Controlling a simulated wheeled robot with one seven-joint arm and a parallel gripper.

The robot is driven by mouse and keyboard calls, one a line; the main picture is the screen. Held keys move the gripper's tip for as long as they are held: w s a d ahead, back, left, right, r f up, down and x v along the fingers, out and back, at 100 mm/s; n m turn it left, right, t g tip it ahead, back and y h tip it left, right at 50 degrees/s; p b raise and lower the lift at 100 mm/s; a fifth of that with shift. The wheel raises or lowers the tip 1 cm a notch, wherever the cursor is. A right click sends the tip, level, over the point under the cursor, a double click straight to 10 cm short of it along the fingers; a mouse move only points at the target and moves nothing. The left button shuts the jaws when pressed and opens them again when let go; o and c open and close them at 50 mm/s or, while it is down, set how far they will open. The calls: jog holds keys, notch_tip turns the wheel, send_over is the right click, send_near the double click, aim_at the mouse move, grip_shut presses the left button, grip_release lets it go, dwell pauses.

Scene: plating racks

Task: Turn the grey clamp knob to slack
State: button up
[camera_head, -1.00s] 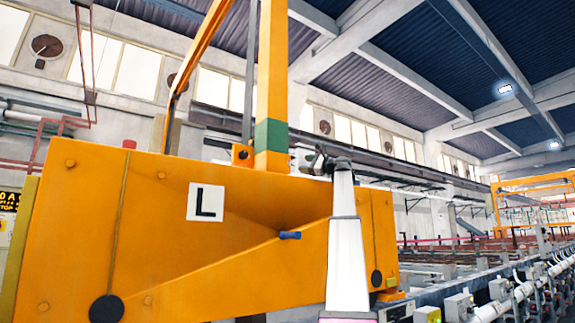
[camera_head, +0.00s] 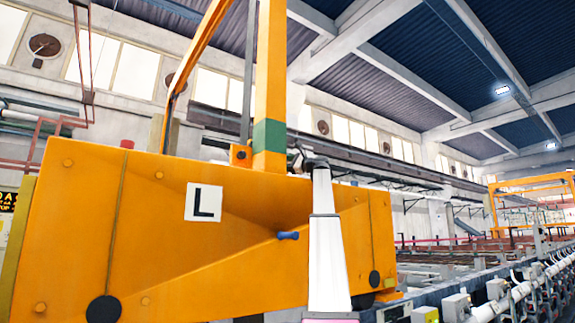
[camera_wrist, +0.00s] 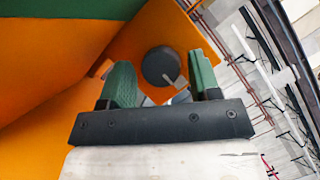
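The grey clamp knob (camera_wrist: 161,66) is a dark round disc with a light pointer mark at its lower right. It sits on a square orange plate (camera_wrist: 135,40) and also shows small in the head view (camera_head: 241,155), left of the post's green band. My gripper (camera_wrist: 163,75) has two green fingers spread apart, with nothing between the tips. In the wrist view the knob appears between the fingertips but beyond them, apparently untouched. In the head view my gripper (camera_head: 300,157) is to the right of the knob, its fingers too small to read.
Tanks and pipework line the right.

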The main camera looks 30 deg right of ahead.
jog(key=c, duration=0.6)
jog(key=shift+n, duration=0.3)
jog(key=n+g, duration=0.1)
jog(key=n, duration=0.1)
jog(key=n+g, duration=0.1)
jog(key=n, duration=0.1)
jog(key=shift+r+h, duration=0.2)
jog(key=shift+h, duration=0.1)
jog(key=n+g+h, duration=0.1)
jog(key=n+g, duration=0.1)
jog(key=n, duration=0.2)
jog(key=n+h, duration=0.2)
jog(key=n, duration=0.1)
jog(key=shift+a+r+g+h, duration=0.1)
jog(key=shift+g+h, duration=0.3)
jog(key=shift+s+a+n+h, duration=0.1)
jog(key=shift+n+h, duration=0.9)
jog(key=shift+n, duration=0.4)
